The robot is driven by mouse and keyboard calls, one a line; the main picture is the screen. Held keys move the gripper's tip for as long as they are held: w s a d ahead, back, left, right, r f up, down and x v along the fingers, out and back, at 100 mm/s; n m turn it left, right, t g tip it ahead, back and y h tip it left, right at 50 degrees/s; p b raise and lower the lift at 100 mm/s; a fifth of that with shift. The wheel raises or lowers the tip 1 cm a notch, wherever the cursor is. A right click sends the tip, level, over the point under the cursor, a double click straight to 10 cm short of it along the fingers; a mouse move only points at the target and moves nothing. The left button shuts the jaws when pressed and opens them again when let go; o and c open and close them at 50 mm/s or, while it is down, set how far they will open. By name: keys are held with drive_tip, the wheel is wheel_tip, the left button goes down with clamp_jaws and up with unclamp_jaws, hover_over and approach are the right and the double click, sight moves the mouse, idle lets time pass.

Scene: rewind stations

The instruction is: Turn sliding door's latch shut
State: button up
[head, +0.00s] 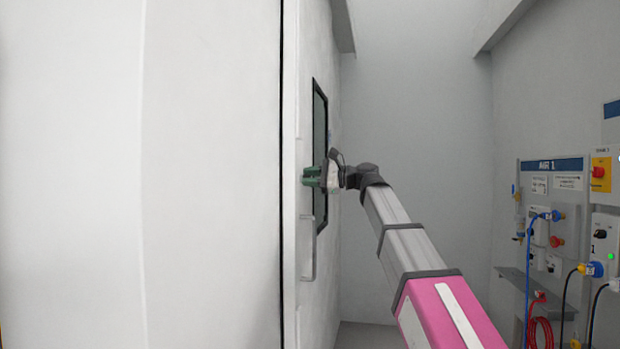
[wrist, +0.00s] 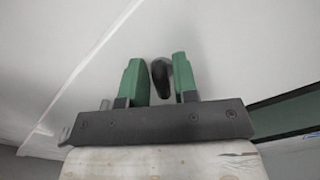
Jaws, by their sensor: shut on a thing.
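The white sliding door (head: 318,60) stands seen almost edge-on in the middle of the head view, with a dark-framed window (head: 319,120) in it. A long pale pull handle (head: 307,262) runs up its near edge. My gripper (head: 312,176) reaches the door face beside the window with its green fingers pointing left. In the wrist view the gripper (wrist: 160,82) has its two green fingers around a small dark latch knob (wrist: 161,74) on the white surface, and it is shut on it. The latch is hidden behind the fingers in the head view, so its turn angle cannot be told.
A large white panel (head: 140,170) fills the left, past a dark vertical gap (head: 283,170). At the right, a wall board (head: 550,200) carries blue, red and black cables over a grey shelf (head: 535,290). The grey back wall (head: 420,120) has free room before it.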

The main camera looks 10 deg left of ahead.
drive_tip(key=n, duration=0.6)
drive_tip(key=shift+s+f, duration=0.1)
drive_tip(key=shift+f, duration=0.25)
idle(0.4)
drive_tip(key=o, duration=0.7)
drive_tip(key=d, duration=1.1)
drive_tip(key=shift+s, duration=0.2)
drive_tip(key=shift+f, duration=0.1)
